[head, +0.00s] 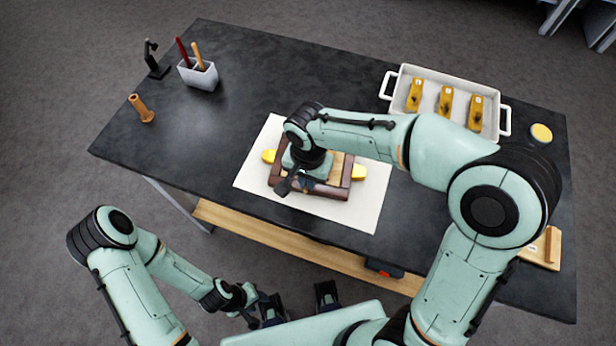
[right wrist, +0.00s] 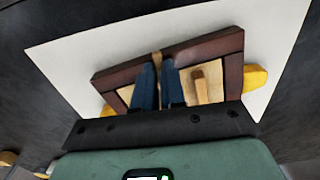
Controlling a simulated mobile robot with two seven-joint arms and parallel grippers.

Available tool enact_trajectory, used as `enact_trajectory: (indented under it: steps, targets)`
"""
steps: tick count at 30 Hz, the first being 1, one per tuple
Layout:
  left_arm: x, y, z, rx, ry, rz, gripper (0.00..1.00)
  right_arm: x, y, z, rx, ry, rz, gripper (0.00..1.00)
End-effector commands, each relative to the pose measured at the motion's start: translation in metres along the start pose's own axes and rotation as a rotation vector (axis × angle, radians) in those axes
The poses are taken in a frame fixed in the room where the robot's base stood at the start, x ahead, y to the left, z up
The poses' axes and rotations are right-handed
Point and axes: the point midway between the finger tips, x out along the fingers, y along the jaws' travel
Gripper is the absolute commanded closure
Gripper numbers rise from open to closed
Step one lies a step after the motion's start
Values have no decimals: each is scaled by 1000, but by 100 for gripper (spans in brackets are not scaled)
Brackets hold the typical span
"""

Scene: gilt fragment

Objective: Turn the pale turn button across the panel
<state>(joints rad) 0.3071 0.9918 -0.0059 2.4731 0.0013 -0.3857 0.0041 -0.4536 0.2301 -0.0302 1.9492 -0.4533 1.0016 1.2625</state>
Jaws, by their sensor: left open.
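A dark brown wooden frame with a tan panel (head: 336,172) lies on a white sheet; it also shows in the right wrist view (right wrist: 225,46). A narrow pale turn button (right wrist: 157,60) stands at the frame's edge between my right fingertips. A second light wooden piece (right wrist: 201,86) lies on the panel to the right of the fingers. My right gripper (head: 303,184), also in the right wrist view (right wrist: 158,66), is over the frame with its blue fingers close together around the narrow button. My arm hides part of the frame. My left gripper (head: 298,302) is open and empty before the table.
The white sheet (head: 365,212) lies on a dark table (head: 245,95). Yellow pieces (head: 358,171) stick out at the frame's sides. A white tray (head: 430,82) with several yellow blocks is at the back right.

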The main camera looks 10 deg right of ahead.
Motion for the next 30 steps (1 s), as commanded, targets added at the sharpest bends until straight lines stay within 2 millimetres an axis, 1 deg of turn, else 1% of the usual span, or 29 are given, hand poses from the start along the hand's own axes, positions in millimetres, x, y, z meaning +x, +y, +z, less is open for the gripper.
enact_trajectory:
  steps: [6,14,22,23,24,25,30]
  targets:
    - [0,0,0,0,0,0,57,0,0,0,-11,0,0,100]
    - [1,0,0,0,0,0,57,0,0,0,-156,0,1,100]
    - [1,0,0,0,0,0,57,0,0,0,-162,0,0,100]
    - [1,0,0,0,0,0,57,0,0,0,-162,0,0,80]
    - [1,0,0,0,0,0,57,0,0,0,-161,0,0,67]
    - [1,0,0,0,0,0,57,0,0,0,-161,0,0,64]
    - [1,0,0,0,0,0,57,0,0,0,-161,0,0,64]
